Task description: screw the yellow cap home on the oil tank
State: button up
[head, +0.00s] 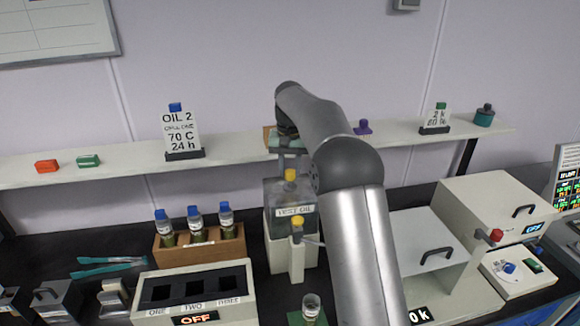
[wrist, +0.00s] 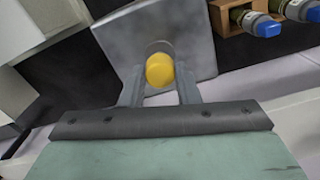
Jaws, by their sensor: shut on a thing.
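The yellow cap (head: 290,175) sits at the top of the tank, directly below my gripper (head: 291,168). In the wrist view the yellow cap (wrist: 160,70) is between the two fingers of my gripper (wrist: 160,88), which is shut on it. Whether the cap's thread is fully seated cannot be seen.
A wooden rack (head: 200,248) with blue-capped bottles stands to the left, and a white three-well block (head: 195,290) in front. A shelf (head: 120,167) runs behind. White boxes (head: 430,250) stand to the right.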

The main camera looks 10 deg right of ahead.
jog(key=shift+f, duration=0.2)
dwell(0.3)
jog(key=shift+f+b, duration=0.8)
jog(key=shift+f, duration=0.35)
jog(key=o, duration=1.1)
jog(key=shift+r, duration=0.1)
jog(key=c, duration=1)
jog(key=shift+r+m+p, duration=0.15)
jog(key=shift+m+p, duration=0.6)
jog(key=shift+m, duration=0.25)
jog(key=m, duration=0.2)
jog(key=shift+f+m, duration=0.2)
jog(key=shift+m, duration=0.1)
jog(key=shift+p, duration=0.35)
